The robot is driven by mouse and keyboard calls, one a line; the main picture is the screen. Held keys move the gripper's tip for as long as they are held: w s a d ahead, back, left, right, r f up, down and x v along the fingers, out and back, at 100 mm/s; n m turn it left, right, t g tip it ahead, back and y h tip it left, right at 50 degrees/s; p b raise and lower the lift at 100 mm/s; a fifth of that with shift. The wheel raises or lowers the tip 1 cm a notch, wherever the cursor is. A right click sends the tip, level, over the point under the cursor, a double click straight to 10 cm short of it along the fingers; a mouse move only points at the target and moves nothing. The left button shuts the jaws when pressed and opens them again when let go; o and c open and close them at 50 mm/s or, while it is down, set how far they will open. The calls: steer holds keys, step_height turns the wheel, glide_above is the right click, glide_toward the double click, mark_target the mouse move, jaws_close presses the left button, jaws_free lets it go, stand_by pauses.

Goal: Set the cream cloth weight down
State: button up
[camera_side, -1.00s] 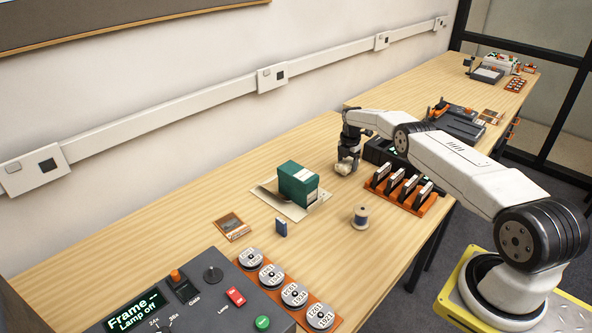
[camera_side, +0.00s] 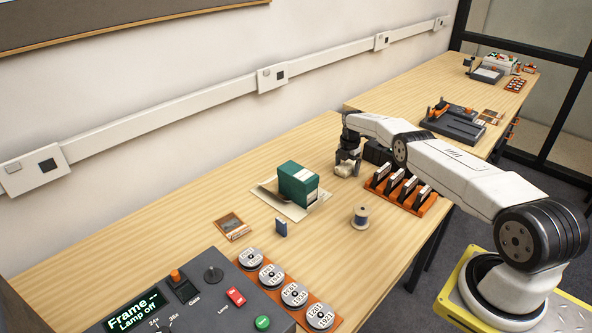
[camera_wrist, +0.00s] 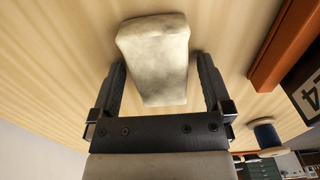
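The cream cloth weight (camera_side: 344,170) lies on the wooden table, to the right of the green box. In the wrist view the weight (camera_wrist: 155,55) is a pale, rounded block that reaches past my fingertips. My gripper (camera_side: 348,160) is low over it, with a finger on each side. In the wrist view my gripper (camera_wrist: 160,65) is open, and a narrow strip of table shows between each finger and the weight.
A green box (camera_side: 298,184) stands on a pale sheet (camera_side: 265,195). An orange rack (camera_side: 418,206) with several upright dark items is close on the right. A thread spool (camera_side: 360,217) stands nearer the front. Bare table lies between them.

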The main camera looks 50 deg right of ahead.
mark_target(346, 165)
steer(key=shift+r, duration=0.15)
step_height(346, 165, up, 12)
stand_by(1.2)
stand_by(0.5)
steer(key=s+a+r+m, duration=0.2)
steer(key=a+r+m, duration=0.1)
steer(key=a, duration=0.4)
steer(key=s+a+r+m+t, duration=0.1)
steer(key=a+r+m, duration=0.15)
steer(key=a, duration=0.45)
steer(key=s+a+r+m, duration=0.2)
steer(key=a+r+m, duration=0.15)
steer(key=a, duration=0.35)
steer(key=s+a+m, duration=0.4)
steer(key=s+a, duration=0.3)
steer(key=s, duration=0.3)
steer(key=s+a+m+t, duration=0.1)
steer(key=s+a+m, duration=0.4)
steer(key=s, duration=0.6)
steer(key=shift+a+f+t, duration=0.3)
steer(key=shift+a+f, duration=0.1)
steer(key=shift+a, duration=0.55)
